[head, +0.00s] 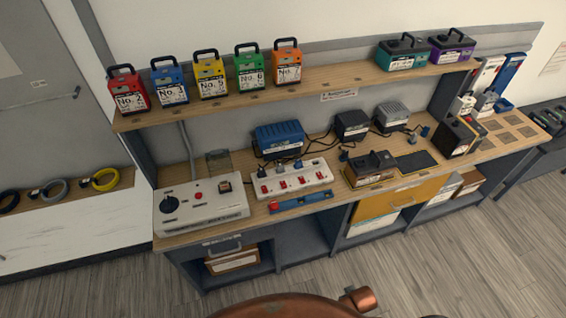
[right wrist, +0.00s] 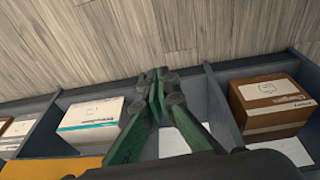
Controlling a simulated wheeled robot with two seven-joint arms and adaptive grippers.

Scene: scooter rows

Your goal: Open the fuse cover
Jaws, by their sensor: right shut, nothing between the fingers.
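The white control panel (head: 190,215) sits at the left end of the workbench, with a black dial (head: 170,203) and a red button. A small dark fuse block (head: 224,186) shows near its back right. A grey see-through flap, which looks like the fuse cover (head: 218,162), stands up behind this block, apparently raised. Its hinge is too small to make out. My right gripper (right wrist: 158,95) has green fingers and is shut and empty in the right wrist view, above the lower shelves. The panel is not in that view. Neither gripper shows in the head view.
A white power strip (head: 290,180) with red switches lies right of the panel. Coloured battery cases (head: 208,75) stand on the upper shelf. The floor in front is clear.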

